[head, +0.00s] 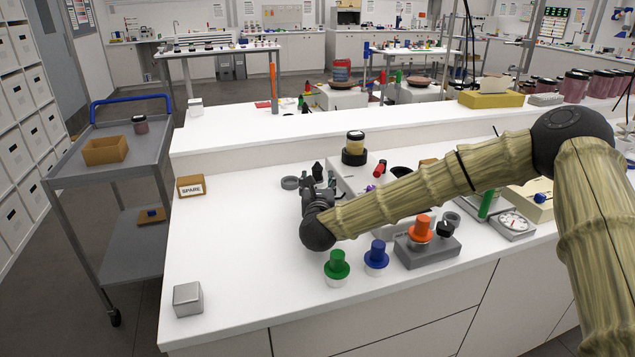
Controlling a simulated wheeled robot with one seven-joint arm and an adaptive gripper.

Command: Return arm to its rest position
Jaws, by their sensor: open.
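My arm reaches in from the right across the white bench (235,265). My gripper (313,180) is at its end, over the middle of the bench and pointing away toward the back. The jaws are open, and I see nothing held in them, though the wrist hides part of them. A jar with a tan body and dark lid (355,144) stands on a black round base behind my forearm, to the right of the gripper. A grey ring (290,183) lies just left of the gripper.
Green (337,266) and blue (376,256) knobbed pieces stand close in front of my forearm, beside a grey block (428,251) with an orange knob. A dial scale (513,223) is at right. A metal cube (187,299) and SPARE box (190,187) sit left; bench between is clear.

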